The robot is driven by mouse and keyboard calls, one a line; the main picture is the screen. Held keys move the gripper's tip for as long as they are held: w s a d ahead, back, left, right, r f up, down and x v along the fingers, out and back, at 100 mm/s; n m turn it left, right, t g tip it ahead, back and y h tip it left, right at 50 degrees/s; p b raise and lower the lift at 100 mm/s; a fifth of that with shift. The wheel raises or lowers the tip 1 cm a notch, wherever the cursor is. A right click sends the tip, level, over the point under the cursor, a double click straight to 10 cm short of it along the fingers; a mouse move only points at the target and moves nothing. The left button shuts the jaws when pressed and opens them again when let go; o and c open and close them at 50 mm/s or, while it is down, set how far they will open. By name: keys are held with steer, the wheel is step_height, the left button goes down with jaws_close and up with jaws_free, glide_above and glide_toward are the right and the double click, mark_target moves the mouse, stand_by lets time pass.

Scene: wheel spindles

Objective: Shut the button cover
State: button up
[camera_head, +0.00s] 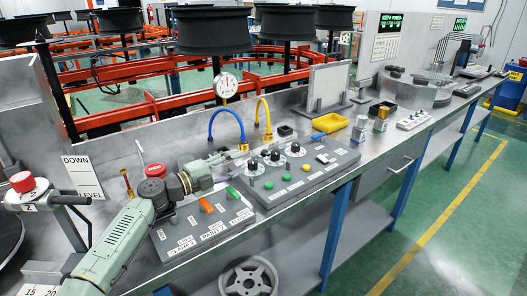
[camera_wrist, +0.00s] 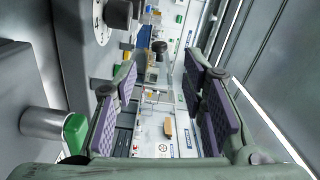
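My gripper (camera_head: 225,158) is low over the control panels in the head view, close to the left knob of the right panel (camera_head: 305,178). In the wrist view my gripper (camera_wrist: 163,85) is open, its two purple pads wide apart with nothing between them. The left panel (camera_head: 205,225) carries an orange switch (camera_head: 206,205) and a green button (camera_head: 233,193). The right panel has dark knobs and several coloured buttons. A green button (camera_wrist: 75,130) on a metal collar (camera_wrist: 42,123) shows beside the left finger in the wrist view. I cannot tell for certain which part is the button cover.
A blue hose (camera_head: 226,112) and a yellow hose (camera_head: 262,104) arch up behind the panels. A red button (camera_head: 155,170) stands behind the left panel. The bench front edge is clear.

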mark_target(264, 153)
steer(key=x, duration=1)
steer(key=shift+w+d, duration=0.15)
steer(key=shift+d, duration=0.2)
steer(key=shift+c, duration=0.4)
jaws_close()
